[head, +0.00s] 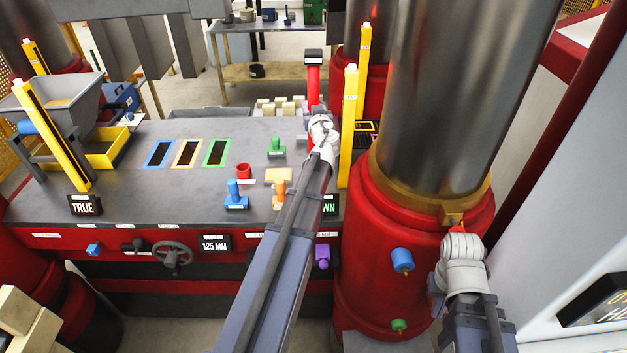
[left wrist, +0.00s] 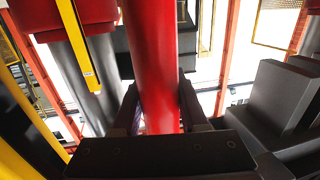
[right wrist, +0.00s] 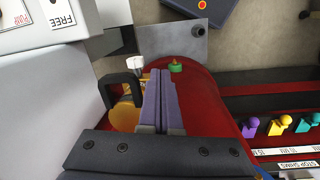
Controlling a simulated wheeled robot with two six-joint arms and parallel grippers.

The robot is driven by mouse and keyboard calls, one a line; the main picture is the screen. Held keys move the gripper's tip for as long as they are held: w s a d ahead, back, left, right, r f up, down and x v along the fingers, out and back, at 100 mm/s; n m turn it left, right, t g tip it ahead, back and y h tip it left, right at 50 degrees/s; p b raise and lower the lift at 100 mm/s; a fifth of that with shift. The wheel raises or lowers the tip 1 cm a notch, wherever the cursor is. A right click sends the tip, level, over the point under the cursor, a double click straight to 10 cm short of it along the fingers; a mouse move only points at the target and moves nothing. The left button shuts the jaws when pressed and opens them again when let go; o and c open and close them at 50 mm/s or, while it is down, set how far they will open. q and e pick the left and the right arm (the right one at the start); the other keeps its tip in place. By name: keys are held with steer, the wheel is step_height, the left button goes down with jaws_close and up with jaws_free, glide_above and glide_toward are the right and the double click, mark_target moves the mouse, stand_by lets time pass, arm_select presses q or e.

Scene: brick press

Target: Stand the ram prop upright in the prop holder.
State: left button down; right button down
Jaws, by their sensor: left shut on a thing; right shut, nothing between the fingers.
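The ram prop (head: 313,82) is a red cylinder with a black end, standing about upright past the far side of the bench. My left gripper (head: 317,110) is shut on it. In the left wrist view the red shaft (left wrist: 152,55) runs between the two dark fingers. The prop's lower end is hidden behind my left arm in the head view. I cannot pick out the prop holder for certain. My right gripper (right wrist: 163,103) is shut and empty, beside the red base of the large column. In the head view it is mostly hidden behind its wrist.
A thick steel column (head: 455,90) on a red base (head: 365,240) stands right of the prop. Yellow posts (head: 349,120) stand close beside the prop. A black handle (right wrist: 112,82) is near my right fingers.

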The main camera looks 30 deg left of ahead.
arm_select(q)
steer(key=shift+f+b, duration=0.4)
steer(key=shift+f, duration=0.1)
jaws_free()
stand_by(0.7)
steer(key=shift+s+d, duration=0.1)
steer(key=v, duration=1.1)
steer(key=shift+s+d+f, duration=0.2)
steer(key=shift+s+d, duration=0.05)
steer(key=shift+s, duration=0.1)
stand_by(0.6)
steer(key=shift+f, duration=0.1)
stand_by(0.5)
